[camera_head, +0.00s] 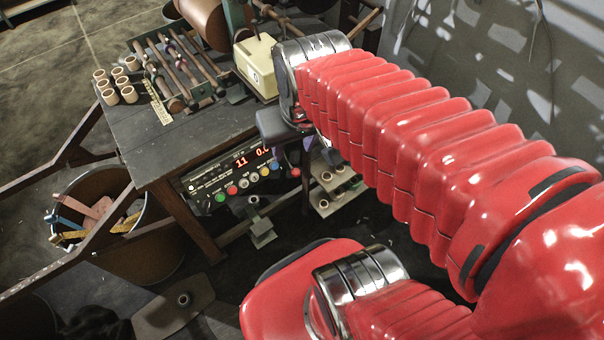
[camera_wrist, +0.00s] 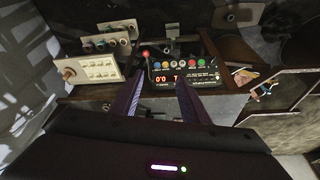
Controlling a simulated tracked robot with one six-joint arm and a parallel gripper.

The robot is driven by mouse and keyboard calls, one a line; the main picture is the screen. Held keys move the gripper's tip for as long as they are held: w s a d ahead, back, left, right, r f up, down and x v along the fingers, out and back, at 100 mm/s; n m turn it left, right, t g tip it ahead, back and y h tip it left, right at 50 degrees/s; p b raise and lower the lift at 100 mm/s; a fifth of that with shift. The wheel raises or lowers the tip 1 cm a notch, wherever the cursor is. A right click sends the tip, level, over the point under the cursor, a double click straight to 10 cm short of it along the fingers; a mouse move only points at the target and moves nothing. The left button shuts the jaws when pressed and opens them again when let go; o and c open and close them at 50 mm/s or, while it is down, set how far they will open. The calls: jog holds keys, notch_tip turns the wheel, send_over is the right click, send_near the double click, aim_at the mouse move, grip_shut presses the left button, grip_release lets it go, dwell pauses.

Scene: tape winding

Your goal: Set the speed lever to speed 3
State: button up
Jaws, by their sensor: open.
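The control panel (camera_head: 232,176) is on the front of the bench, with red digits and a row of coloured buttons. In the wrist view the panel (camera_wrist: 182,76) appears upside down, just beyond my fingertips. A small red knob (camera_wrist: 146,54) shows at its left end there. A pale plate with round parts (camera_wrist: 90,70) is further left, one of them a brownish knob (camera_wrist: 68,74). I cannot tell which part is the speed lever or where it is set. My gripper (camera_wrist: 157,92) is open and empty, its two dark purple fingers apart. In the head view my arm largely hides it.
The bench top (camera_head: 190,135) carries a rack of rods (camera_head: 175,70), several small spools (camera_head: 118,85) and a cream box (camera_head: 256,68). A bin of coloured pieces (camera_head: 105,215) stands left of the bench. A pedal-like plate (camera_head: 175,305) lies on the floor.

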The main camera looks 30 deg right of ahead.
jog(key=s+d+f+m+y, duration=0.2)
jog(key=d+f+m+y, duration=0.3)
jog(key=f, duration=0.5)
jog(key=s+d+f+m+g+y, duration=0.1)
jog(key=s+d+f+m+y, duration=0.15)
jog(key=f+m, duration=0.55)
jog(key=s+d+f+m+y, duration=0.1)
jog(key=d+f+m+y, duration=0.35)
jog(key=f, duration=0.65)
notch_tip(320, 180, down, 7)
jog(key=w+m+t+y, duration=0.1)
jog(key=w+m+t, duration=0.1)
jog(key=m+t, duration=0.55)
jog(key=w+d+r+m+t+h, duration=0.1)
jog(key=w+d+m+t, duration=0.2)
jog(key=w+d+t, duration=0.1)
jog(key=shift+w+d+r+m+h, duration=0.25)
jog(key=shift+d+r+m+h, duration=0.05)
jog(key=shift+d, duration=0.6)
jog(key=shift+w+a, duration=0.1)
jog(key=x, duration=1.3)
jog(key=shift+w, duration=0.25)
jog(key=shift+a+r, duration=0.15)
